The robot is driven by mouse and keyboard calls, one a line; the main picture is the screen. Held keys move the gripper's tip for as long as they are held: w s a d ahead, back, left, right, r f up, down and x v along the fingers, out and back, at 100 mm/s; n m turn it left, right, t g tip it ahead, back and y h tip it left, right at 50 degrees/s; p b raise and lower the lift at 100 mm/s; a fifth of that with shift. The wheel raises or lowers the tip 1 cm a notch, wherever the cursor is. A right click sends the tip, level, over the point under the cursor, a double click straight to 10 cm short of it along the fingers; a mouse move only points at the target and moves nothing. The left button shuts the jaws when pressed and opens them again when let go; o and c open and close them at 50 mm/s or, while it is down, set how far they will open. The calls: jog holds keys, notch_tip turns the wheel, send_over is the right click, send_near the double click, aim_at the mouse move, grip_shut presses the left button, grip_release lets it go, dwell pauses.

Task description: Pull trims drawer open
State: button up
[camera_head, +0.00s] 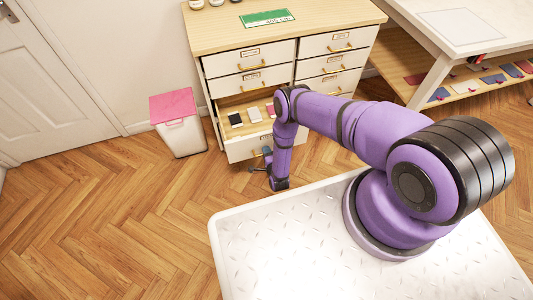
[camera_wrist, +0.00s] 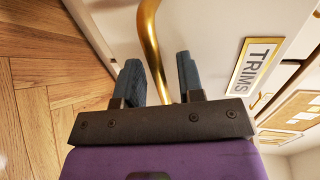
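In the wrist view, a white drawer front (camera_wrist: 205,45) carries a tilted label plate reading TRIMS (camera_wrist: 256,66). Its curved gold handle (camera_wrist: 148,22) runs down between the two blue fingers of my gripper (camera_wrist: 158,63). A gap shows beside the handle, so the fingers are open around it, not clamped. In the head view, a lower left drawer (camera_head: 245,150) stands pulled out, with small dark, white and red items inside. My gripper (camera_head: 261,163) is low in front of it. My arm hides part of that drawer, and its label is not readable there.
The wooden-topped cabinet (camera_head: 330,18) has other drawers, shut, above and to the right. A white bin with a pink lid (camera_head: 178,122) stands left of the open drawer. A white table (camera_head: 470,25) is at right. Wooden floor (camera_head: 110,220) is clear at left.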

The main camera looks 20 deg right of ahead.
jog(key=v, duration=1)
jog(key=shift+s, duration=0.35)
dwell(0.5)
